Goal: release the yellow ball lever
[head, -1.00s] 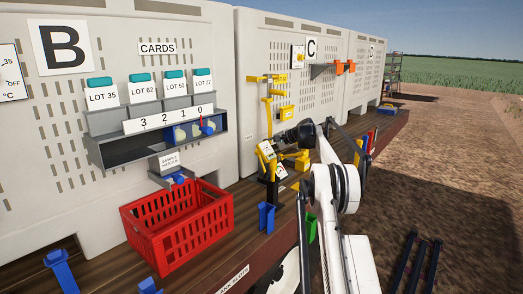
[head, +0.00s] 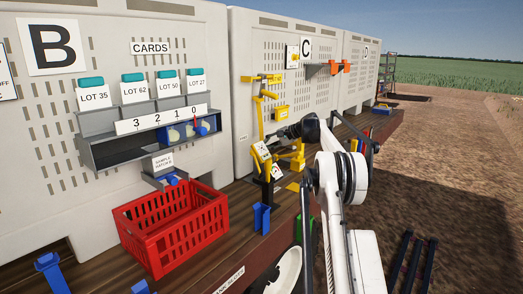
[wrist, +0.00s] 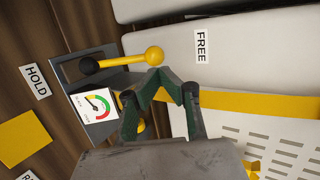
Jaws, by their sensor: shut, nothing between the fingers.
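The rod lies nearly level in the picture. My gripper (wrist: 172,78) is shut and empty, its tips just below and right of the yellow ball. I cannot tell whether they touch it. In the head view, my gripper (head: 284,134) is small and dark beside yellow fittings (head: 298,158), and the lever cannot be made out clearly.
A FREE label (wrist: 201,46) is right of the ball and a HOLD label (wrist: 35,82) is left of the plate. A yellow post (head: 262,120) stands close left of my gripper. A red crate (head: 172,228) and blue holder (head: 261,217) stand along the bench.

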